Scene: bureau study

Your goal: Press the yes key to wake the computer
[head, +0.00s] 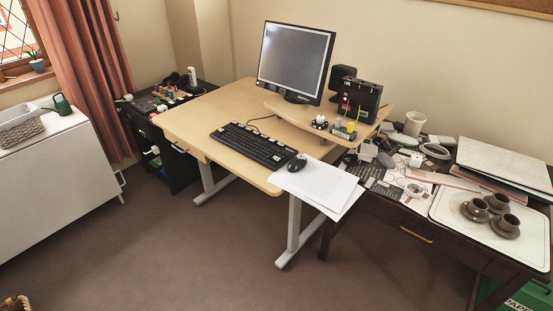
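A dark computer monitor (294,60) stands at the back of a light wood desk (195,118); its screen is grey with no picture that I can make out. A black keyboard (253,146) with some pale keys along its near edge lies at the desk's front. A small grey box with a yellow top piece (350,126) sits on the raised shelf to the right. A small round dark item with white parts (320,122) is beside it. No key marked yes can be read at this size. Neither of my grippers is in view.
A black mouse (297,163) and white papers (318,184) lie right of the keyboard, the papers overhanging the edge. A dark cluttered table (385,213) adjoins at right, with a cup tray (447,212). A white cabinet (60,185) is at left.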

